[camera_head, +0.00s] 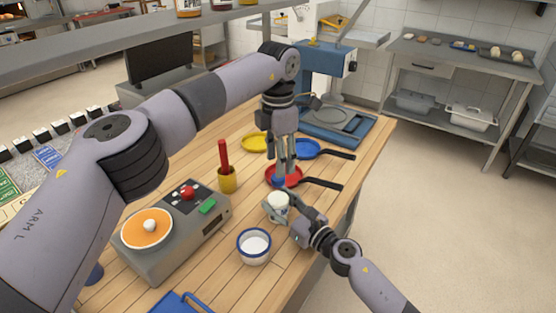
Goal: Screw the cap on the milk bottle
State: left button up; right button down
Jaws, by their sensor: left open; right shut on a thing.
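The milk bottle (279,200), a small white container, stands near the table's right side. My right gripper (283,215) is shut on it from the right. My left gripper (283,168) hangs above and behind the bottle, pointing down with its fingers open. A small blue piece that looks like the cap (278,182) shows just below the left fingertips, above the bottle top. It overlaps the red pan (292,175), and I cannot tell whether it touches the bottle. The fingers of the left gripper partly hide this spot.
A white bowl with a blue rim (254,243) stands in front of the bottle. A grey machine with an orange disc (147,228) is on the left. A yellow cup with a red stick (227,180), a yellow pan (254,142) and a blue pan (308,148) stand near.

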pick_arm(q)
jog(key=n, duration=0.1)
jog(key=r+n, duration=0.1)
jog(key=n, duration=0.2)
jog(key=shift+r, duration=0.25)
notch_tip(320, 180, up, 2)
jog(key=n, duration=0.6)
jog(key=shift+f, duration=4.05)
jog(key=shift+c, duration=0.5)
